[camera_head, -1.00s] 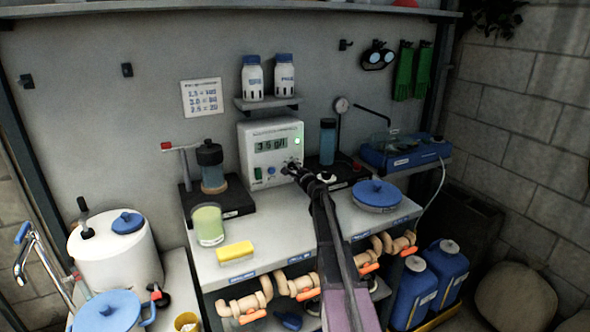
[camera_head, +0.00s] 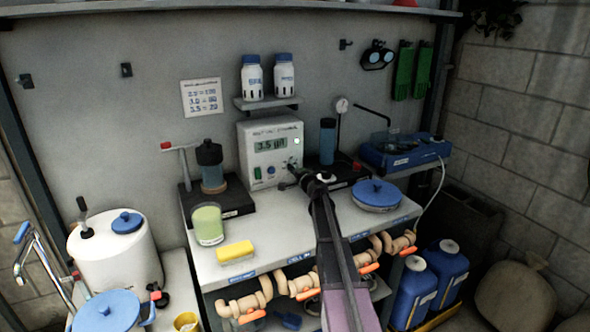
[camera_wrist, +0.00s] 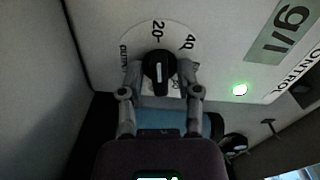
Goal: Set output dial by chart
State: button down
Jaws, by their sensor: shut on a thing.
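The control box (camera_head: 271,151) stands against the back wall, its display (camera_head: 270,144) reading about 3.5 g/l. In the wrist view its black output dial (camera_wrist: 158,67) has a white line and sits on a pale round scale (camera_wrist: 184,58) marked 20 and 40. My gripper (camera_wrist: 160,80) is shut on the dial, with one finger on each side. In the head view my gripper (camera_head: 296,173) is at the box's lower right and hides the dial. The paper chart (camera_head: 202,97) hangs to the box's upper left; its rows are too blurred to read surely.
A green light (camera_wrist: 240,90) glows on the panel. A dark-topped stirrer jar (camera_head: 211,166) stands left of the box and a blue bottle (camera_head: 327,141) right of it. A green beaker (camera_head: 208,224), yellow sponge (camera_head: 236,251) and blue-lidded dish (camera_head: 377,194) occupy the bench.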

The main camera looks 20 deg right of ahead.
dwell(0.4)
jog(key=c, duration=0.6)
grip_release()
jog(key=shift+w, duration=0.1)
jog(key=shift+c, duration=0.2)
jog(key=shift+s, duration=0.2)
jog(key=s, duration=1.1)
jog(key=shift+s+d, duration=0.25)
jog(key=shift+s, duration=0.1)
